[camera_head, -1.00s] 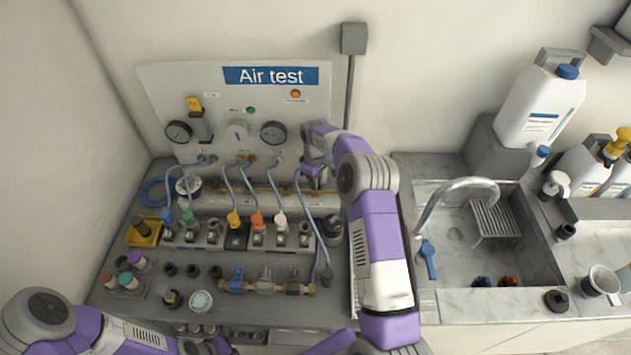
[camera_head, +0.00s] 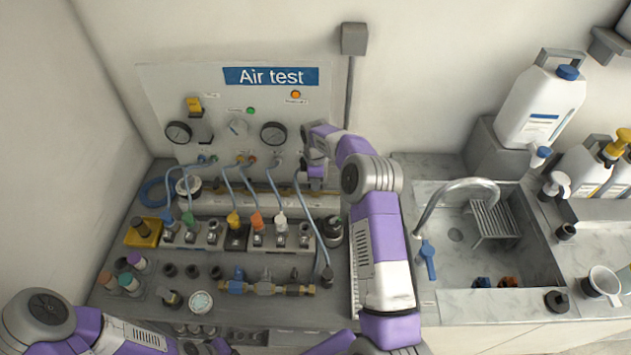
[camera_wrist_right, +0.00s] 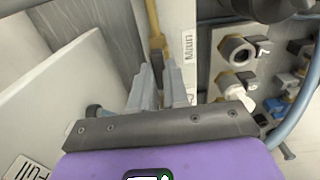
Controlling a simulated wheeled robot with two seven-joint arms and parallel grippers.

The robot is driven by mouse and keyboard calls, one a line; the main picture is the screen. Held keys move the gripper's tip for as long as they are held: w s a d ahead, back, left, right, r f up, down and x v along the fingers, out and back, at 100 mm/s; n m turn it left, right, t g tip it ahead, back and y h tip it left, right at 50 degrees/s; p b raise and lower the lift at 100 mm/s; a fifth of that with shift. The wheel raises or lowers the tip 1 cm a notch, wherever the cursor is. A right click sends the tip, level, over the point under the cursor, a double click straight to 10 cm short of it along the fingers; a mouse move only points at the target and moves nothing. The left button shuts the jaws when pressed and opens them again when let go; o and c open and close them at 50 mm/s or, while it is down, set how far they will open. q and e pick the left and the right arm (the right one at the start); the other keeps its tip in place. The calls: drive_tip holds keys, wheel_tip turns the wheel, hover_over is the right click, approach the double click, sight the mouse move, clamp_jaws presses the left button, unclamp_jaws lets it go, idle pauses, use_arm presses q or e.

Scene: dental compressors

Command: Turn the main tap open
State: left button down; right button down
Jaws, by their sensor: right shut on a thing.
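The main tap (camera_wrist_right: 157,61) shows in the right wrist view as a small dark handle at the end of a brass pipe, beside a white label strip. My right gripper (camera_wrist_right: 160,80) has its two grey fingers shut on this handle, one on each side; they hide much of it. In the head view my right gripper (camera_head: 315,183) is at the right end of the white rail below the Air test panel, and the tap is hidden behind my arm.
The Air test panel (camera_head: 225,105) with gauges stands behind. Blue hoses (camera_head: 300,200) hang down to a row of coupling blocks (camera_head: 235,238) close to my right gripper. A brass manifold (camera_head: 265,288) lies in front. The sink (camera_head: 465,240) is to the right.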

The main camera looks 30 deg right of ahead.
idle(0.4)
drive_tip(key=c, duration=1.1)
unclamp_jaws()
wheel_tip(320, 180, up, 8)
drive_tip(key=shift+f, duration=0.2)
